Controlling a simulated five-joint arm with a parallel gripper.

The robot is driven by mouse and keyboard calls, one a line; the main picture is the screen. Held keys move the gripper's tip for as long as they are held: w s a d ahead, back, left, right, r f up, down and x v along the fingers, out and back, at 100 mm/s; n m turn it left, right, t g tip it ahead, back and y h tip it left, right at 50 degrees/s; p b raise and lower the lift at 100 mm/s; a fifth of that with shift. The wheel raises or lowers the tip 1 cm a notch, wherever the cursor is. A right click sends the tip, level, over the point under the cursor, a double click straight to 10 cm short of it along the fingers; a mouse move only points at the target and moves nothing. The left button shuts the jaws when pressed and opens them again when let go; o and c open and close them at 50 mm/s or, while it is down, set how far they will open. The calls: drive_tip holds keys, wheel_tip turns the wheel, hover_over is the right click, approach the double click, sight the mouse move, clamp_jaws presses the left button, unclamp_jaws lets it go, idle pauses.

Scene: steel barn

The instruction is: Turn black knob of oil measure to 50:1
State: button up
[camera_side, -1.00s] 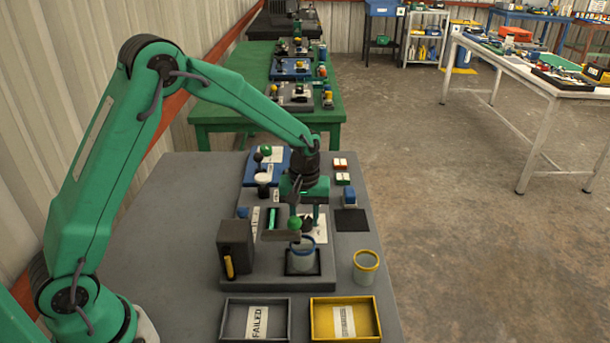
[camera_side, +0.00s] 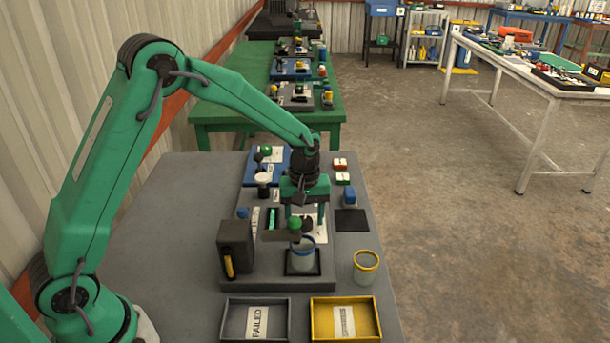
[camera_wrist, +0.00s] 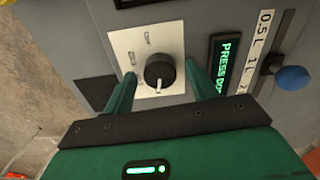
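The black knob (camera_wrist: 160,70) sits on a white label plate (camera_wrist: 128,42) of the grey oil measure (camera_wrist: 72,45). In the wrist view its white pointer mark points down toward my gripper's body. "OFF" is printed above the knob; another mark at its left is too small to read surely. My gripper (camera_wrist: 159,80) is open, with one green finger on each side of the knob. Gaps show between fingers and knob; I cannot tell their exact height. In the side view my gripper (camera_side: 304,212) points down over the plate, and a finger and the green-topped part partly hide the knob.
A lit display (camera_wrist: 226,65) reading "PRESS DO..." and a blue slider knob (camera_wrist: 292,78) lie right of the knob. A blue-rimmed beaker (camera_side: 302,262) stands in front; a yellow-rimmed beaker (camera_side: 366,268) stands right. A grey tray (camera_side: 228,318) and yellow tray (camera_side: 372,318) lie nearest.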

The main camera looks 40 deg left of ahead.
sight(303, 220)
drive_tip(key=shift+r, duration=3.9)
drive_tip(key=shift+s+r, duration=0.1)
drive_tip(key=shift+s+r, duration=0.1)
drive_tip(key=shift+r, duration=0.1)
drive_tip(key=s+a+r+m+t, duration=0.1)
drive_tip(key=s+r+m, duration=0.4)
drive_tip(key=s, duration=0.7)
drive_tip(key=s+a+r+m+t, duration=0.2)
drive_tip(key=s+r+m+t, duration=0.2)
drive_tip(key=s, duration=0.9)
drive_tip(key=shift+r+m+t, duration=0.3)
drive_tip(key=shift+r+m, duration=0.2)
drive_tip(key=shift+r, duration=0.95)
